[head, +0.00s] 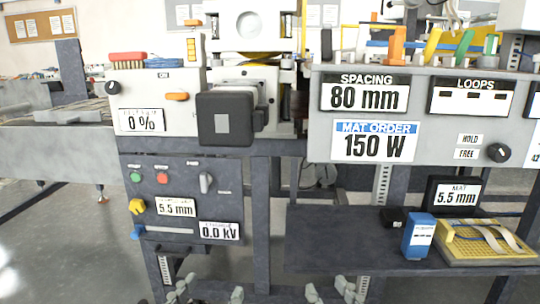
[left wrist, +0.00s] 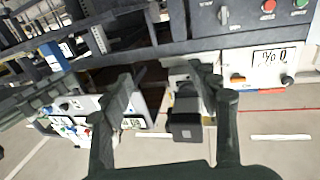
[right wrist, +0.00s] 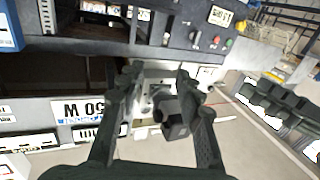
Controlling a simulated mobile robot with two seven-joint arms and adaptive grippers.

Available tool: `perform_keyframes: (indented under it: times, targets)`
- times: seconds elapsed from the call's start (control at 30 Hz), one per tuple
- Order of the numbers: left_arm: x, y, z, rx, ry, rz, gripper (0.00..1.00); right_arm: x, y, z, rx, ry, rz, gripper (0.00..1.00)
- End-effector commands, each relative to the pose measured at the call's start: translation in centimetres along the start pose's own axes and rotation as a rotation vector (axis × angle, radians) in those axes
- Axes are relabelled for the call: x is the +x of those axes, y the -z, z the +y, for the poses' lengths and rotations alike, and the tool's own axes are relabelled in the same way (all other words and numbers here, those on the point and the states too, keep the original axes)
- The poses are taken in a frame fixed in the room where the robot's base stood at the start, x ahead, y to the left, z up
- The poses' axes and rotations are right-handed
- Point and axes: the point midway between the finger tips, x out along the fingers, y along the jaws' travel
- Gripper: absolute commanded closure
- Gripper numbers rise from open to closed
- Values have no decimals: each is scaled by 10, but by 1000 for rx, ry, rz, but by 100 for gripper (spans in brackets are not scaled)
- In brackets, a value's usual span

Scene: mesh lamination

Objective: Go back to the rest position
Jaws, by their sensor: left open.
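My left gripper (head: 208,292) shows only as fingertips at the bottom edge of the head view. In the left wrist view its two fingers (left wrist: 163,78) are spread apart with nothing between them. My right gripper (head: 330,290) also shows only as fingertips at the bottom edge. In the right wrist view its fingers (right wrist: 158,76) are spread and empty. Both grippers are low in front of the machine, apart from each other. Most of both arms is hidden from the head view.
A black box (head: 226,118) juts from the machine's middle. The left control panel (head: 180,185) and right panel with the 150 W label (head: 376,141) flank it. A dark shelf (head: 340,235) at right carries a blue box (head: 418,237) and yellow tray (head: 488,254). Floor at left is clear.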

Motion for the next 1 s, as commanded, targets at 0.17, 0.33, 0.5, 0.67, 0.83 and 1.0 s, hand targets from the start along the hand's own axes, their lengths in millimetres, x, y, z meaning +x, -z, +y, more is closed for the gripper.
perform_keyframes:
  times: [0.17, 0.33, 0.5, 0.67, 0.83, 1.0]
  targets:
    - [2, -66, -23, 21, 39, -258, 40, 1, -62, 22, -25, -40, -250, 64]
    - [-18, -136, -52, 35, 89, -539, 40, -19, -131, 50, -41, -90, -530, 64]
    - [-76, -213, -90, 34, 166, -913, 40, -75, -208, 90, -41, -168, -902, 64]
    - [-140, -259, -117, 15, 230, -1202, 40, -138, -254, 117, -22, -233, -1192, 64]
    - [-171, -276, -126, 2, 258, -1329, 40, -170, -271, 126, -8, -262, -1318, 64]
    - [-174, -279, -127, 0, 260, -1341, 40, -173, -274, 127, -7, -264, -1330, 64]
